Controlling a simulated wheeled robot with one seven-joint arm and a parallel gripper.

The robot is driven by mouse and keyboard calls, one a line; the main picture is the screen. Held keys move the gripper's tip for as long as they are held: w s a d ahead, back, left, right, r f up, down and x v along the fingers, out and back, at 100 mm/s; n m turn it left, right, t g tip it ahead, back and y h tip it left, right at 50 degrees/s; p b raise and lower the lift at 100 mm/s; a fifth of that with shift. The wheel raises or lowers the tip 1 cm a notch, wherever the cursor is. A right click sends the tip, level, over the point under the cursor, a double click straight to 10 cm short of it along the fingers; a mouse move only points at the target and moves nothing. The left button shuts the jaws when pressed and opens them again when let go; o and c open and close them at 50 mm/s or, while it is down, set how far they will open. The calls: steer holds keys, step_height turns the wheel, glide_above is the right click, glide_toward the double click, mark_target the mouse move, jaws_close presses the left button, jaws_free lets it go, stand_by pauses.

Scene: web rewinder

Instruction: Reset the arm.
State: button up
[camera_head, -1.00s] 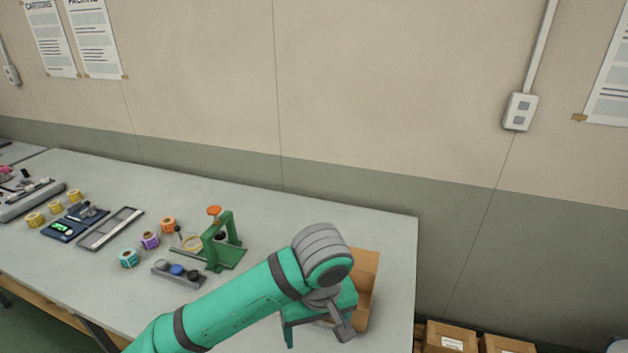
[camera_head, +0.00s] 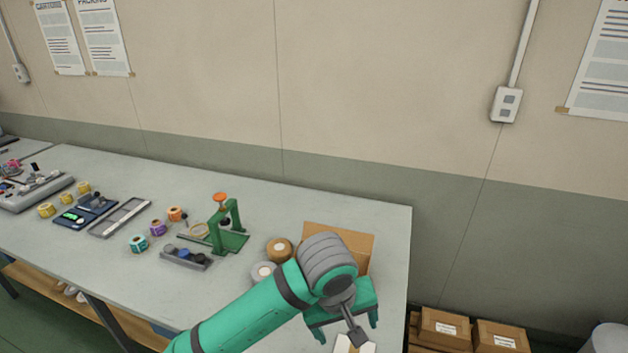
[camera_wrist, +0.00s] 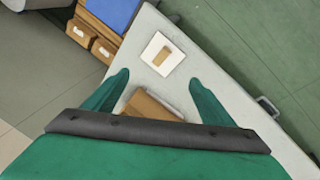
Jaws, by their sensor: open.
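My gripper (camera_head: 345,324) is over the right end of the grey table (camera_head: 392,240), in front of an open cardboard box (camera_head: 350,241). In the wrist view its two green fingers (camera_wrist: 157,92) are spread apart with nothing between them. Part of the cardboard box (camera_wrist: 150,106) shows below the fingertips. A white square with a small tan piece on it (camera_wrist: 163,54) lies on the table beyond the fingertips. My gripper and forearm hide part of the box and the table's front right.
A green rewinder stand (camera_head: 226,232) with an orange knob stands left of the box. A tan roll (camera_head: 279,250) and a pale roll (camera_head: 263,273) sit between them. A grey button strip (camera_head: 187,257) and several coloured rolls are further left. Cartons (camera_head: 444,328) stand on the floor right of the table.

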steer(key=w+d+r+n+t+h, duration=0.1)
steer(key=w+d+r+t+h, duration=0.25)
steer(key=d, duration=0.55)
steer(key=w+d+r+n+t+h, duration=0.1)
steer(key=d+r+t+h, duration=0.1)
steer(key=d+t+h, duration=0.45)
steer(key=s+a+f+n+t+y, duration=0.2)
steer(key=s+a+f+y, duration=0.35)
steer(key=f, duration=0.35)
steer(key=s+a+f+n+t+y, duration=0.2)
steer(key=s+a+f+y, duration=0.25)
steer(key=s+f, duration=0.35)
steer(key=s+a+f+m+y, duration=0.1)
steer(key=s+a+m, duration=0.3)
steer(key=s, duration=0.6)
steer(key=s+a+f+m+y, duration=0.1)
steer(key=s+a+m, duration=0.3)
steer(key=s+a, duration=0.4)
steer(key=s+f, duration=0.1)
steer(key=s, duration=0.1)
steer(key=shift+s+f+g, duration=0.25)
steer(key=shift+s+g, duration=0.05)
steer(key=shift+s, duration=0.1)
